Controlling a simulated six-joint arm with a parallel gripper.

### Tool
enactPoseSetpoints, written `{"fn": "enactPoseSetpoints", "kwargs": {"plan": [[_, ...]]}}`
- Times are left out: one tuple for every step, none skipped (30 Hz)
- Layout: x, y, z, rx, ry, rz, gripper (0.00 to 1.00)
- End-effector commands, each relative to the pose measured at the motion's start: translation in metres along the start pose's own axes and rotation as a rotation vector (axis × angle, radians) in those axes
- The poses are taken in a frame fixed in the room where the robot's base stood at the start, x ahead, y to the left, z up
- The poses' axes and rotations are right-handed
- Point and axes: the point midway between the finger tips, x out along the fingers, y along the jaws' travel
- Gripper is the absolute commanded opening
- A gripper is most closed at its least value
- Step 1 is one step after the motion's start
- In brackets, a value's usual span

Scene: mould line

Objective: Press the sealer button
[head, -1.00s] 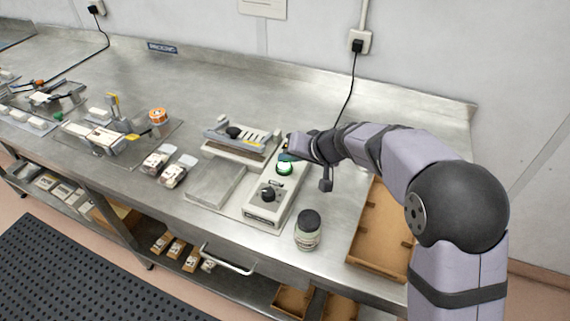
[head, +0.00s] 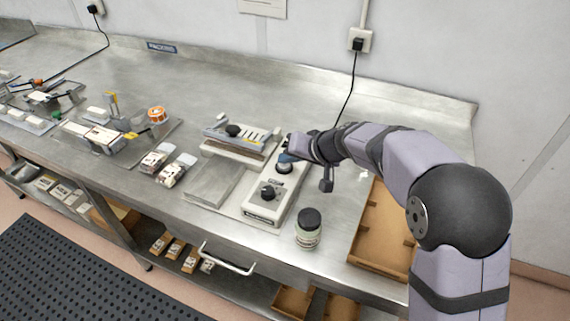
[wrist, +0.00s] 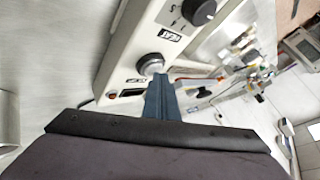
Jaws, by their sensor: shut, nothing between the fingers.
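The sealer (head: 268,192) is a pale box with a dark knob, joined to a sealing bar unit on its left. Its round button (head: 284,167) looks grey and unlit, partly covered by my gripper in the head view. The gripper (head: 287,156) also shows just above the button in the head view.
A lidded jar (head: 308,229) stands right of the sealer's front. A brown tray (head: 376,238) lies further right, below my arm. Two small packs (head: 165,163) lie to the left. A black cord (head: 345,95) runs behind the sealer. The rear of the bench is clear.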

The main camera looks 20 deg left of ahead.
Motion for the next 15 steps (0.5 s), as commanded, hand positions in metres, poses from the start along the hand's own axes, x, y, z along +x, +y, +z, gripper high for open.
{"fn": "enactPoseSetpoints", "kwargs": {"plan": [[0.0002, 0.0003, 0.0007, 0.000, -0.002, 0.001, 0.00], [0.0002, 0.0004, 0.0007, 0.000, -0.002, 0.001, 0.00], [0.0003, 0.0004, 0.0008, 0.000, -0.002, 0.001, 0.00], [0.0003, 0.0004, 0.0008, 0.000, -0.002, 0.001, 0.00], [0.0003, 0.0005, 0.0009, 0.000, -0.002, 0.001, 0.00], [0.0004, 0.0005, 0.0010, 0.000, -0.002, 0.001, 0.00], [0.0003, 0.0005, 0.0010, 0.000, -0.002, 0.001, 0.00], [0.0002, 0.0004, 0.0009, 0.000, -0.002, 0.001, 0.00], [-0.0001, 0.0001, 0.0006, 0.000, -0.002, 0.001, 0.00], [-0.0006, -0.0002, 0.0003, 0.000, -0.002, 0.001, 0.00], [-0.0011, -0.0006, -0.0001, -0.001, -0.002, 0.001, 0.00], [-0.0020, -0.0012, -0.0007, -0.001, -0.002, 0.001, 0.00], [-0.0027, -0.0017, -0.0013, -0.001, -0.002, 0.001, 0.00], [-0.0035, -0.0023, -0.0018, -0.001, -0.002, 0.001, 0.00], [-0.0044, -0.0029, -0.0025, -0.001, -0.002, 0.001, 0.00]]}}
